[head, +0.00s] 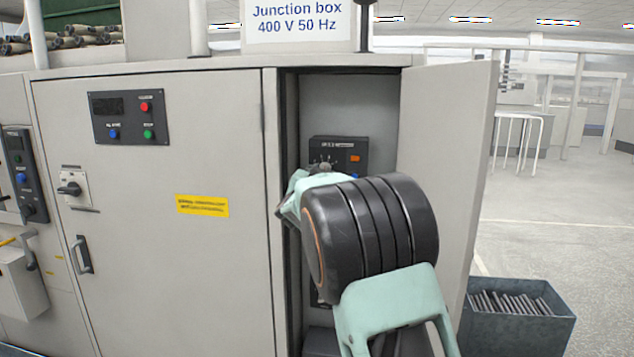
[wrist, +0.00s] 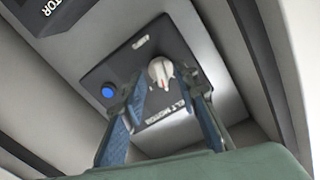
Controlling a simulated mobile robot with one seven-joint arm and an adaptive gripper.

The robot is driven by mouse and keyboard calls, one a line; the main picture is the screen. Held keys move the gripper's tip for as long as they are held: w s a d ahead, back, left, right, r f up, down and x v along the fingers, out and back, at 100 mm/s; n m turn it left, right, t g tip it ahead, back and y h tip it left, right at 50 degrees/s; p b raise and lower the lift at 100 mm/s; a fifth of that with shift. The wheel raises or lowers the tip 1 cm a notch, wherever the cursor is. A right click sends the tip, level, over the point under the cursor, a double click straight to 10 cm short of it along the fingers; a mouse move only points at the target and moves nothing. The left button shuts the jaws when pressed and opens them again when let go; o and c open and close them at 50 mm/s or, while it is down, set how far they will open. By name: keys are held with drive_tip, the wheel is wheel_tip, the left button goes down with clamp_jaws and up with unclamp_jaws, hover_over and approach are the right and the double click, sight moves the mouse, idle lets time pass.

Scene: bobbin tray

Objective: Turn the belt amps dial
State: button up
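The dial, a pale knob (wrist: 160,72) with a small red mark, sits on a dark panel (wrist: 128,68) in the wrist view. The panel is lettered "AMPS" on one side and "…ELT MOTOR" on the other. My gripper (wrist: 163,88) is open, its two dark blue fingers spread apart. The fingertips lie on either side of the dial in the picture; I cannot tell whether they touch it. Nothing is held. In the head view my arm reaches into the open junction box and hides the fingers and the dial.
A blue button (wrist: 108,91) is beside the dial. Another dark panel (wrist: 48,12) ending in "OTOR" is close by. The cabinet door (head: 449,140) stands open at right. A dark panel (head: 338,146) shows above my arm. A bin of rods (head: 520,326) stands at lower right.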

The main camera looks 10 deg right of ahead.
drive_tip(key=v, duration=1)
drive_tip(key=shift+s+a, duration=0.15)
drive_tip(key=shift+s, duration=0.2)
drive_tip(key=shift+r, duration=0.15)
